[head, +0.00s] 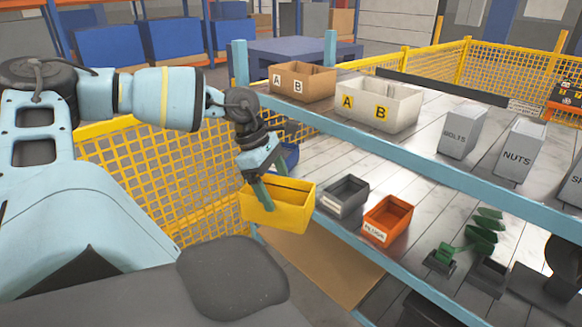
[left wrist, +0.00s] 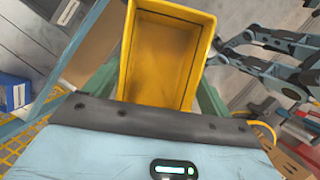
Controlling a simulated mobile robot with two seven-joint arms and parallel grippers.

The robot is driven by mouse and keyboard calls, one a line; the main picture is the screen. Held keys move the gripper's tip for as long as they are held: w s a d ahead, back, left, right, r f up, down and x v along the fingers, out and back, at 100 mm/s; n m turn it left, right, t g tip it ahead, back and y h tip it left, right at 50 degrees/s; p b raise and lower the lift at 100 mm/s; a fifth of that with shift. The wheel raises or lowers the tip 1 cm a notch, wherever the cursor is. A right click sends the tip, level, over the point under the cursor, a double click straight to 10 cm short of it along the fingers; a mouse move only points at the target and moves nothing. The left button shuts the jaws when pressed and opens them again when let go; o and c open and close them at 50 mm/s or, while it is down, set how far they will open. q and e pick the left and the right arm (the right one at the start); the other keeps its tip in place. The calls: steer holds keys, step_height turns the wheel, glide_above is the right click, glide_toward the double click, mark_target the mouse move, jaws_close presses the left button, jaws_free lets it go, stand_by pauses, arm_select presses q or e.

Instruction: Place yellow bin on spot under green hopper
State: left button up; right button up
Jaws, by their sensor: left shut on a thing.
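The yellow bin (head: 278,205) is an open, empty box held in the air at the left front end of the rack. My left gripper (head: 266,192) is shut on its near left side wall. In the left wrist view the yellow bin (left wrist: 165,50) fills the upper middle, with green fingers (left wrist: 207,100) at its edges. Green curved pieces (head: 480,235) stand on the lower shelf at the right; I cannot tell whether they belong to the green hopper.
Close to the right of the held bin, a grey bin (head: 343,196) and an orange bin (head: 388,219) stand on the lower shelf (head: 400,183). A blue bin (head: 288,155) is just behind. A light-blue beam (head: 400,155) crosses above this shelf. Yellow mesh fencing (head: 150,165) stands left.

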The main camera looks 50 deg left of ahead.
mark_target(285, 220)
arm_select(q)
steer(key=d+f+m, duration=0.1)
steer(key=f, duration=0.1)
steer(key=d+f+m+g, duration=0.1)
steer(key=f+m, duration=0.1)
steer(key=f, duration=0.1)
steer(key=d+f+m, duration=0.1)
steer(key=d+f, duration=0.1)
steer(key=shift+f+m+g+h, duration=0.15)
steer(key=shift+m+g+h, duration=0.15)
steer(key=shift+h, duration=0.1)
steer(key=s+d+f+m+g+y, duration=0.1)
steer(key=d+f+m, duration=0.3)
steer(key=d+m, duration=0.2)
steer(key=d+f+m+g+y+p, duration=0.1)
steer(key=d+f+m+g+y, duration=0.1)
steer(key=d+f+m, duration=0.3)
steer(key=s+d+f+m+g+y, duration=0.1)
steer(key=d+f+m+g, duration=0.1)
steer(key=d+f+m, duration=0.3)
steer(key=shift+s+d+m, duration=0.35)
steer(key=shift+d+m, duration=1.85)
steer(key=shift+d, duration=1.45)
arm_select(e)
steer(key=shift+w+d+r+t, duration=0.1)
steer(key=shift+w+r+t, duration=0.05)
steer(key=shift+w+r, duration=0.35)
steer(key=shift+w+r+t, duration=0.15)
steer(key=shift+w+r, duration=0.1)
steer(key=shift+r, duration=0.3)
